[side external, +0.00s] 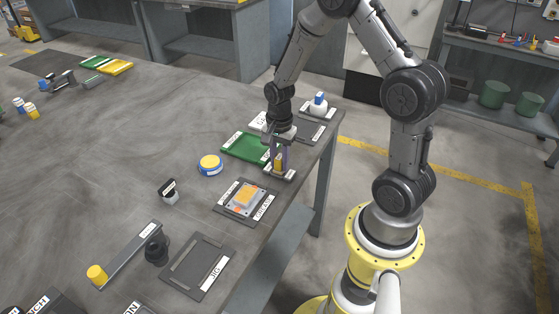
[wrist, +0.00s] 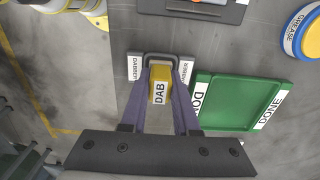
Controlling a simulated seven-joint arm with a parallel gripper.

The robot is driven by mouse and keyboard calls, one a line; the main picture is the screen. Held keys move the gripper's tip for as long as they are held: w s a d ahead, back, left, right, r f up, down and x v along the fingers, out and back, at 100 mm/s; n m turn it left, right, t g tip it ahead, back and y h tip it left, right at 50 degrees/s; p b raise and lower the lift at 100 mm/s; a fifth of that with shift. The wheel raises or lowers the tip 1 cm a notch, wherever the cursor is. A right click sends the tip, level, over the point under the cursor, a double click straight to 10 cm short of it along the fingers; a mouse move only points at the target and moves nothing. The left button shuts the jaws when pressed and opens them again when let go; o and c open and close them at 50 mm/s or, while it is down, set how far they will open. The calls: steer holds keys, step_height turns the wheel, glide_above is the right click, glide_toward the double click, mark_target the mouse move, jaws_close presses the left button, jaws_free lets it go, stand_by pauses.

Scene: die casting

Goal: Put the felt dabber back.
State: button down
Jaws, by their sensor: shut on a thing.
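The felt dabber (wrist: 159,92) is a yellow block with a DAB label, held between the purple fingers of my gripper (wrist: 161,72) in the wrist view. In the side view the yellow of the dabber (side external: 278,165) shows between the fingers of my gripper (side external: 281,163). The dabber's place is a small plate labelled DABBER (wrist: 134,68) on both sides, with a dark rounded frame (wrist: 172,55) between the labels. The dabber is upright, over or in this frame. The plate also shows under my gripper in the side view (side external: 288,176). I cannot tell whether the dabber touches it.
A green DONE tray (wrist: 238,101) lies close beside the plate. A yellow-and-blue grease tin (side external: 210,164) stands beyond it. A labelled tray with a grey and orange part (side external: 246,199) lies nearer, then a dark JIG plate (side external: 190,277). The bench edge is close to the dabber plate.

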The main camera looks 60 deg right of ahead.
mark_target(279, 157)
steer(key=c, duration=0.7)
jaws_free()
steer(key=shift+f, duration=0.15)
steer(key=shift+o, duration=0.2)
step_height(279, 157, up, 12)
steer(key=r, duration=0.1)
steer(key=s+a+r+n+t, duration=0.2)
steer(key=s+a+r+n, duration=0.3)
steer(key=n, duration=0.4)
steer(key=s+a+r+n+t, duration=0.3)
steer(key=s+a+r+n, duration=0.3)
steer(key=s+n, duration=0.3)
steer(key=shift+s+a+r+t, duration=0.25)
steer(key=shift+s+a+t, duration=0.05)
steer(key=shift+s+a, duration=0.5)
